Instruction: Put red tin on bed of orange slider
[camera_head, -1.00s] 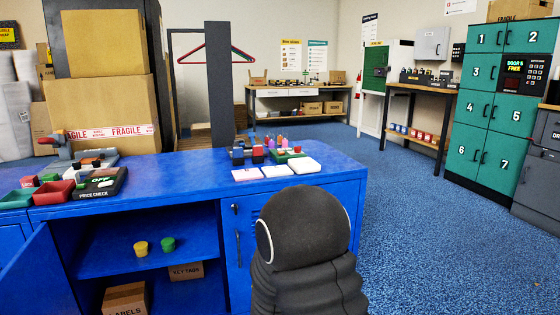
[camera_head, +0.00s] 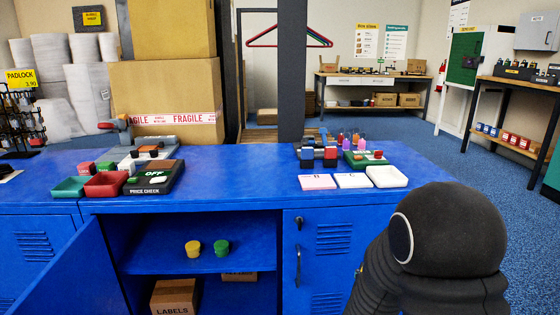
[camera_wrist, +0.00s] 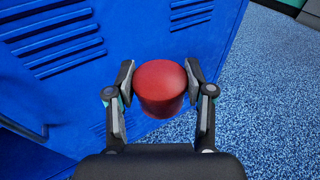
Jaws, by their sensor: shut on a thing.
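The red tin (camera_wrist: 160,86) is held between the two fingers of my gripper (camera_wrist: 161,90) in the wrist view. My gripper is shut on it, in front of the blue cabinet's vented door and above the blue floor. In the head view my dark arm covers the lower right, and neither the fingers nor the tin show there. Small coloured items (camera_head: 318,155) stand on the blue counter (camera_head: 240,170), too small to tell apart well.
White and pink cards (camera_head: 351,181) lie near the counter's front edge. Red (camera_head: 105,186) and green trays and a black price check device (camera_head: 150,185) stand at left. The cabinet's left door (camera_head: 70,275) is open, with yellow (camera_head: 193,249) and green (camera_head: 221,248) tins on its shelf.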

